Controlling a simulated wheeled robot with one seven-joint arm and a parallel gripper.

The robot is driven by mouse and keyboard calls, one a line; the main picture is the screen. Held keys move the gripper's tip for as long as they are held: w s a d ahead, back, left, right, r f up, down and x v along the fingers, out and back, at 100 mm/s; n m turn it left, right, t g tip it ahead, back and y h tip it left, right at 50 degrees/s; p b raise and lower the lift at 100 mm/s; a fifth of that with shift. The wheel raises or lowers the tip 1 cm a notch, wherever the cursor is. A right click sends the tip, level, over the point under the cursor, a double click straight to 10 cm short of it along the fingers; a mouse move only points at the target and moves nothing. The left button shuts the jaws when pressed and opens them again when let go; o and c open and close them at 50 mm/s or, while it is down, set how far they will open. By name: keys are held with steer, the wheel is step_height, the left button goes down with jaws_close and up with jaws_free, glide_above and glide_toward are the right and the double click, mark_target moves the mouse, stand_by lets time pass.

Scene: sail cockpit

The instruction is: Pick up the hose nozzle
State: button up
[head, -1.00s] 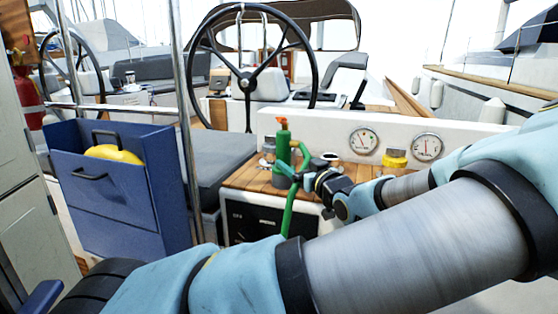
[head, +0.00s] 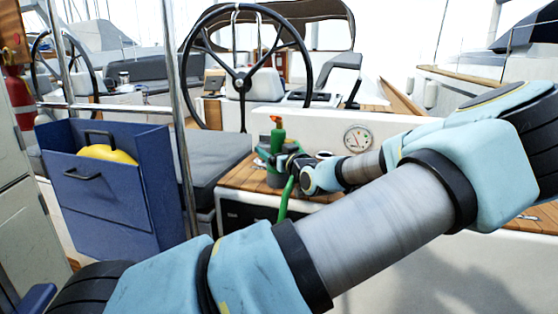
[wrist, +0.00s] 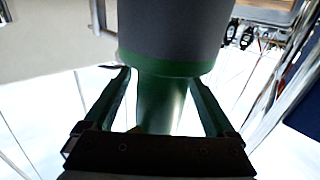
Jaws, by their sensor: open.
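The hose nozzle (head: 278,136) is green with an orange tip and stands upright on the wooden-topped counter (head: 238,178). My gripper (head: 272,160) is at its lower part, coming from the right, and partly hides it. In the wrist view, the nozzle's green body and wide grey section (wrist: 175,30) fill the middle. My gripper (wrist: 160,82) is open there, one finger on each side of the green part. I cannot tell whether either finger touches it. A green hose (head: 287,197) hangs over the counter front below my gripper.
A round gauge (head: 357,138) is on the white panel right of the nozzle. A steering wheel (head: 242,78) stands behind. A blue box (head: 115,190) holding a yellow item (head: 107,154) and a metal post (head: 183,120) are at left. A grey cushion (head: 215,155) lies beside the counter.

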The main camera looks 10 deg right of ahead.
jaws_close()
stand_by(0.6)
